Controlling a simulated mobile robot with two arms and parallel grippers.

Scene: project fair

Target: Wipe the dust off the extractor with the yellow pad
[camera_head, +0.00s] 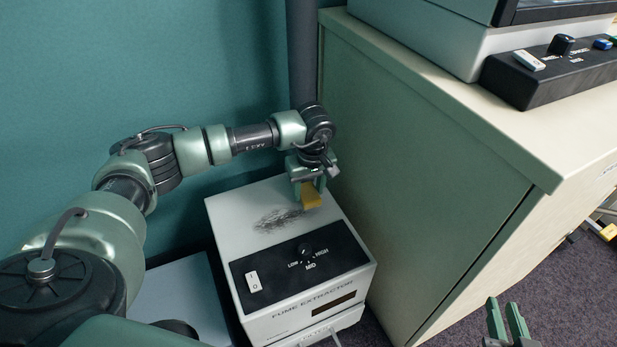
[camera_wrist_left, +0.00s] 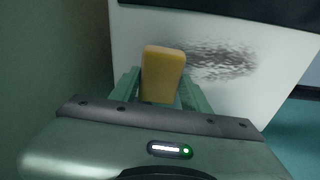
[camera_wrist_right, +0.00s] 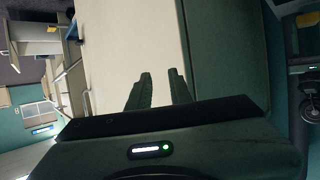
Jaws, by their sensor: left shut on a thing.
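The fume extractor (camera_head: 235,221) is a white box with a black control panel, standing low beside the cabinet. A dark dust smudge (camera_head: 279,219) lies on its white top, behind the panel; the smudge also shows in the left wrist view (camera_wrist_left: 218,61). My left gripper (camera_head: 308,186) is shut on the yellow pad (camera_head: 311,196) over the extractor's top, just right of the smudge. The pad shows between the fingers in the left wrist view (camera_wrist_left: 162,73). I cannot tell whether it touches the surface. My right gripper (camera_head: 507,322) is open and empty, at the lower right.
A green-sided cabinet (camera_head: 420,150) with a cream top rises close to the extractor's right. On it stand a grey machine (camera_head: 430,40) and a black control box (camera_head: 550,72). The teal wall is behind. The extractor's panel has a knob (camera_head: 305,250) and a white rocker switch (camera_head: 253,281).

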